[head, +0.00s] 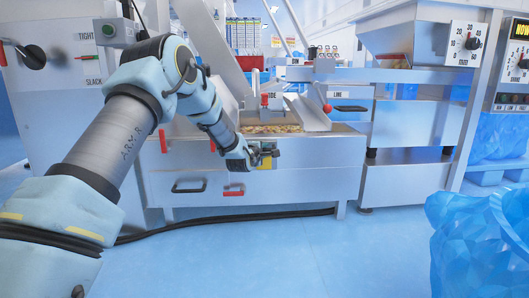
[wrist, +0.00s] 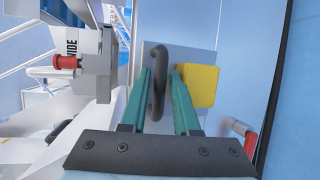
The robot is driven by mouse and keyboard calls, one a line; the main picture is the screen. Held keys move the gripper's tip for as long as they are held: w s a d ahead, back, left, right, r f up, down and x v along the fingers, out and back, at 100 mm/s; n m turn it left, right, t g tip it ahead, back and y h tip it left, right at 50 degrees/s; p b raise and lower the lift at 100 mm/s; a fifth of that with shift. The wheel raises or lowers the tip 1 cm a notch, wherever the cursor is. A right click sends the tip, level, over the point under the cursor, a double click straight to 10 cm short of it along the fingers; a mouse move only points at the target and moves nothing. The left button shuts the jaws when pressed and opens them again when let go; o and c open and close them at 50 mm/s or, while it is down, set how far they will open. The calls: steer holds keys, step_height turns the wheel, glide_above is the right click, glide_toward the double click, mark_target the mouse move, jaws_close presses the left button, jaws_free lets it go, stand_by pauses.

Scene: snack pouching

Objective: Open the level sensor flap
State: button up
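A small grey plate (wrist: 205,55) with a black bar handle (wrist: 157,90) and a yellow square (wrist: 199,85) is on the machine front in the wrist view. It appears to be the level sensor flap, though I see no label on it. My gripper (wrist: 160,76) has its two teal fingers spread, one on each side of the handle, with gaps showing. In the head view, my gripper (head: 264,153) is at the white cabinet front, hiding most of the plate; part of the yellow square (head: 265,163) shows. The plate seems to lie flat against the front.
A red-tipped lever (wrist: 248,140) is at the lower right of the wrist view, and a red knob (wrist: 65,62) at the left. Below my gripper, the cabinet (head: 300,178) has a black drawer handle (head: 189,187) and a red latch (head: 233,191). Blue bags (head: 480,240) stand right.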

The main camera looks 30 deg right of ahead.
jaws_close()
stand_by(1.3)
